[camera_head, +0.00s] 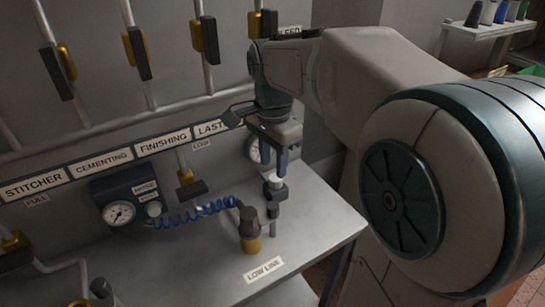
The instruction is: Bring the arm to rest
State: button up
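My gripper (274,160) points down over the right part of the grey bench (330,222). Its two dark blue fingers are apart, with a gap between them. My arm reaches in from the right and bends down at the wrist, hiding part of the wall behind.
A brass valve with a dark top (250,230) stands left of the gripper, by the "LOW LINE" label (263,269). A coiled blue hose (195,213) runs to a gauge panel (122,205). Pipes with yellow-and-black valves (137,52) line the wall.

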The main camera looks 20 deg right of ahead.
jog(key=s+f+n+t, duration=0.3)
jog(key=s+f+n, duration=0.4)
jog(key=s+n, duration=0.5)
jog(key=shift+s+d+f+n, duration=0.2)
jog(key=shift+f+n, duration=0.05)
jog(key=shift+n, duration=0.45)
jog(key=shift+c, duration=0.2)
